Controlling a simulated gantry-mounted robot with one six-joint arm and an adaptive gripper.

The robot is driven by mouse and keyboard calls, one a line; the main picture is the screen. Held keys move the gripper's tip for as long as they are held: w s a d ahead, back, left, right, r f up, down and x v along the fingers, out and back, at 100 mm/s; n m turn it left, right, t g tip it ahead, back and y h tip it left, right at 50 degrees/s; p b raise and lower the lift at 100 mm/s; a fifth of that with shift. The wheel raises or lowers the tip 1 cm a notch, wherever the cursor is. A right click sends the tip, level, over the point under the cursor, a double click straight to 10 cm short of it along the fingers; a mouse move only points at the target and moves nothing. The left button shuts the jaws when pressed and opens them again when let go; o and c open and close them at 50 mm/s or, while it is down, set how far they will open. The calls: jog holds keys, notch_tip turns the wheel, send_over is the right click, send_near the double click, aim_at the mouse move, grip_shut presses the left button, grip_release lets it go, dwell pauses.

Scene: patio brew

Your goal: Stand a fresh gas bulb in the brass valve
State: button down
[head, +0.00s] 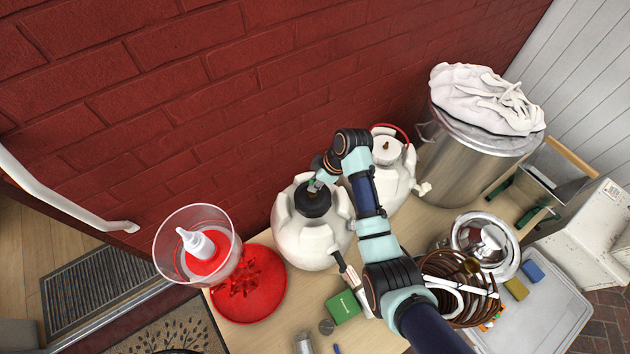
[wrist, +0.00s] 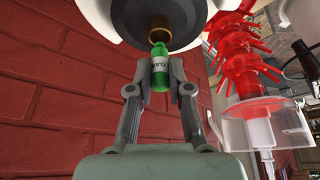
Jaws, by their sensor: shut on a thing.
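In the head view my gripper (head: 317,186) is over the black cap (head: 312,204) of the front white keg (head: 301,243); the valve is hard to make out there.
A second white keg (head: 397,178) stands close behind to the right. A green box (head: 343,307), copper coil (head: 455,290) and steel pot (head: 470,160) are also near. The brick wall (head: 200,90) is close behind.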

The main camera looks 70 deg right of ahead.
jog(key=shift+f+b, duration=0.65)
jog(key=shift+f, duration=0.5)
jog(key=c, duration=1)
grip_release()
jog(key=shift+r, duration=0.1)
jog(key=v, duration=1.1)
jog(key=shift+s+r, duration=0.15)
jog(key=shift+r, duration=0.25)
